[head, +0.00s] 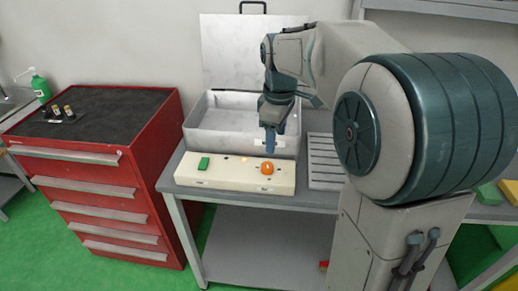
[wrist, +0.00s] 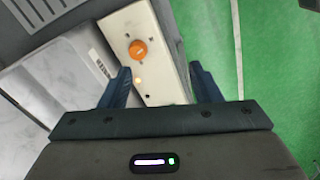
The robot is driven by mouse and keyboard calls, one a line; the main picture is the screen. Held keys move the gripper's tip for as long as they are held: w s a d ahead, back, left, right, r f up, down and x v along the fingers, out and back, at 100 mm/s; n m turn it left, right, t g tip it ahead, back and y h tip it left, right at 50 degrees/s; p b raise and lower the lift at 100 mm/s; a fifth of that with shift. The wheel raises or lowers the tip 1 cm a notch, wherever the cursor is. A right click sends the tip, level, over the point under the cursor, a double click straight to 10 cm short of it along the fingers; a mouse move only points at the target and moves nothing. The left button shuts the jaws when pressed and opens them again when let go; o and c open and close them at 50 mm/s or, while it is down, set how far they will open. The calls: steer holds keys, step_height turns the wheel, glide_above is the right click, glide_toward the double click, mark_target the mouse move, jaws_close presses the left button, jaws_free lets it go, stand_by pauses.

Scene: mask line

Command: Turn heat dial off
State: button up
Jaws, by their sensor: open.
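The orange heat dial (head: 267,167) sits on the right part of a cream control panel (head: 225,176) at the table's front edge. In the wrist view the dial (wrist: 138,49) shows a pale pointer mark and small dark marks around it on the panel (wrist: 158,80). My gripper (head: 270,150) points down just above and behind the dial in the head view. In the wrist view its two blue fingers (wrist: 162,75) are apart with nothing between them but the panel surface beyond. The dial appears apart from the fingers, though the exact gap is unclear.
A green button (head: 203,163) is on the panel's left. An open grey box (head: 228,106) with its lid raised stands behind the panel. A ribbed grey tray (head: 324,160) lies to the right. A red drawer cabinet (head: 110,190) stands at the left.

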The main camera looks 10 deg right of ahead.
mark_target(267, 165)
steer(key=w+f+n+g, duration=0.1)
steer(key=w+f+n, duration=0.2)
steer(key=w+n, duration=0.35)
steer(key=shift+m, duration=0.85)
steer(key=f, duration=0.4)
steer(key=w+f, duration=0.1)
steer(key=f, duration=0.8)
steer(key=shift+w+f, duration=0.2)
steer(key=shift+w, duration=0.15)
steer(key=c, duration=1)
